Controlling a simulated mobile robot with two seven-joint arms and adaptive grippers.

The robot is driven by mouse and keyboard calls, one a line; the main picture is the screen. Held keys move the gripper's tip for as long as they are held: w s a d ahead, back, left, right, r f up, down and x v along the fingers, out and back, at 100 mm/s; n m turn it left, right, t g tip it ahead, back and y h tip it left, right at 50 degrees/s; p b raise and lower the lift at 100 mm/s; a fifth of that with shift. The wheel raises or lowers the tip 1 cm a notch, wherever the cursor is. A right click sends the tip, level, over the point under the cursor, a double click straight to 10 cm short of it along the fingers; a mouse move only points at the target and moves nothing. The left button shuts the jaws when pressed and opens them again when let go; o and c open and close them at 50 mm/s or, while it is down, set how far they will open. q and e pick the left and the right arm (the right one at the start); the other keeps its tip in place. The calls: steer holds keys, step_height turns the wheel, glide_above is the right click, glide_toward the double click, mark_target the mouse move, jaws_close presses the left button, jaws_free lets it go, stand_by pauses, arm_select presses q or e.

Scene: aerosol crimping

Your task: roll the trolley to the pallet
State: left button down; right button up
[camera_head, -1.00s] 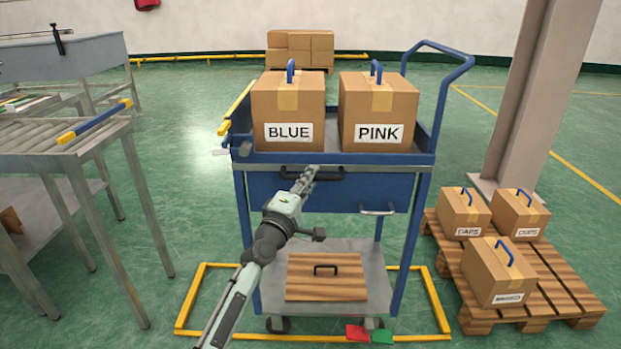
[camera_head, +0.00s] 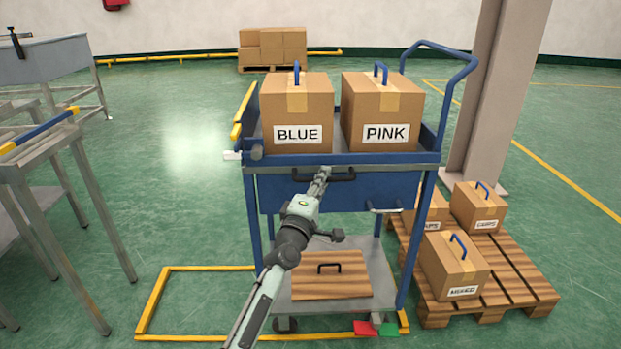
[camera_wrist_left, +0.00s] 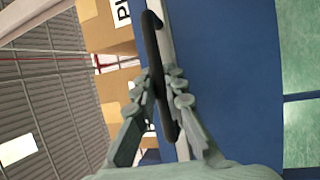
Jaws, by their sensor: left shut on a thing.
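The blue trolley (camera_head: 352,199) stands upright in the middle of the head view, with BLUE (camera_head: 297,115) and PINK (camera_head: 385,110) cartons on top. My left gripper (camera_head: 322,176) is shut on the black handle (camera_head: 345,174) at the trolley's front. The wrist view shows the black handle (camera_wrist_left: 155,65) between the fingers of my left gripper (camera_wrist_left: 160,90). The wooden pallet (camera_head: 535,291) lies on the floor close to the trolley's right; the trolley hides its left edge, so I cannot tell the exact gap. My right gripper is not in view.
Several small cartons (camera_head: 455,267) with blue handles stand on the pallet. A yellow floor frame (camera_head: 155,300) lies left of and under the trolley. A pillar (camera_head: 500,90) rises behind the pallet. A roller conveyor (camera_head: 35,150) stands left, with free green floor between.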

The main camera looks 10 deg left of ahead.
arm_select(q)
steer(key=shift+w+d+f, duration=0.1)
steer(key=shift+w+d, duration=0.05)
steer(key=shift+d, duration=0.7)
steer(key=c, duration=1.6)
jaws_free()
steer(key=shift+d, duration=0.15)
steer(key=shift+a, duration=0.2)
steer(key=v, duration=1.2)
